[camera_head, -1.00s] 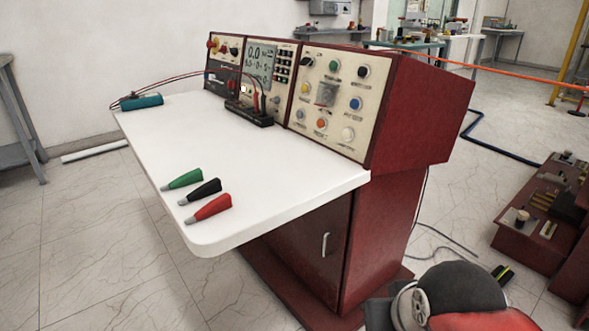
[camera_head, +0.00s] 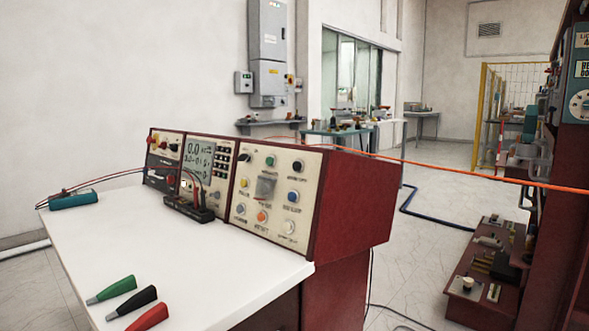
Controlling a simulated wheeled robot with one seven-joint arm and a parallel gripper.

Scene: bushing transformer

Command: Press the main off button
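A dark red control console (camera_head: 345,205) stands on a white-topped desk (camera_head: 190,250). Its right panel (camera_head: 250,180) carries several coloured buttons and knobs: green (camera_head: 269,160), black (camera_head: 297,166), yellow (camera_head: 244,182), blue (camera_head: 292,196), orange (camera_head: 262,216) and white (camera_head: 290,227). The panel labels are too small to read, so I cannot tell which is the main off button. My gripper is not in view.
Green (camera_head: 113,289), black (camera_head: 134,303) and red clips (camera_head: 149,317) lie on the desk's front. A teal device (camera_head: 73,199) sits at its left end. An orange barrier line (camera_head: 450,176) crosses behind. A dark red rack (camera_head: 560,230) stands at the right.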

